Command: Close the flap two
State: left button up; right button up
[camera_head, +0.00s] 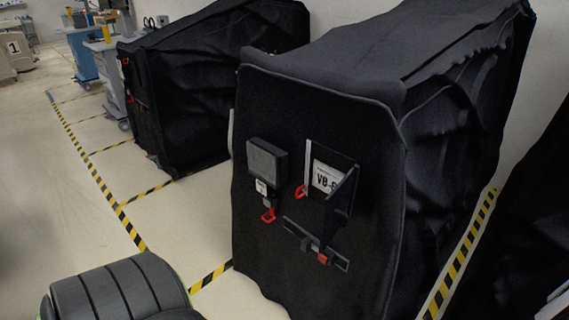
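A cart under a black cover (300,245) stands in the middle, its front facing me. On that front a black flap (343,196) stands open, swung outward along the right side of a small window. A white label (326,177) with "V0-6" shows partly in the window; the flap hides its right part. A red pull loop (301,191) is at the window's lower left. A black strap with a red buckle (323,258) sits below. I see no "two" marked on the flap. Neither of my grippers is in view.
A dark grey box (267,160) with a white tag and a red loop (268,215) is left of the window. Another covered cart (200,95) stands behind left. Open floor (60,210) with yellow-black tape lies to the left.

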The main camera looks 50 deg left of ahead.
aim_at(336, 204)
jog(key=u, duration=1.15)
jog(key=i+j, duration=0.5)
jog(key=j, duration=0.15)
jog(key=i+j, duration=0.5)
jog(key=j, duration=0.2)
jog(key=i+j, duration=1.05)
jog(key=j, duration=0.25)
jog(key=i+j, duration=0.5)
jog(key=j, duration=0.2)
jog(key=k+l, duration=0.2)
jog(key=l, duration=0.2)
jog(key=k+l, duration=0.25)
jog(key=l, duration=0.15)
jog(key=k+l, duration=0.2)
jog(key=l, duration=0.2)
jog(key=k+l, duration=0.2)
jog(key=l, duration=0.2)
jog(key=k+l, duration=0.2)
jog(key=l, duration=0.2)
jog(key=k+l, duration=0.25)
jog(key=l, duration=0.15)
jog(key=k+l, duration=0.2)
jog(key=l, duration=0.2)
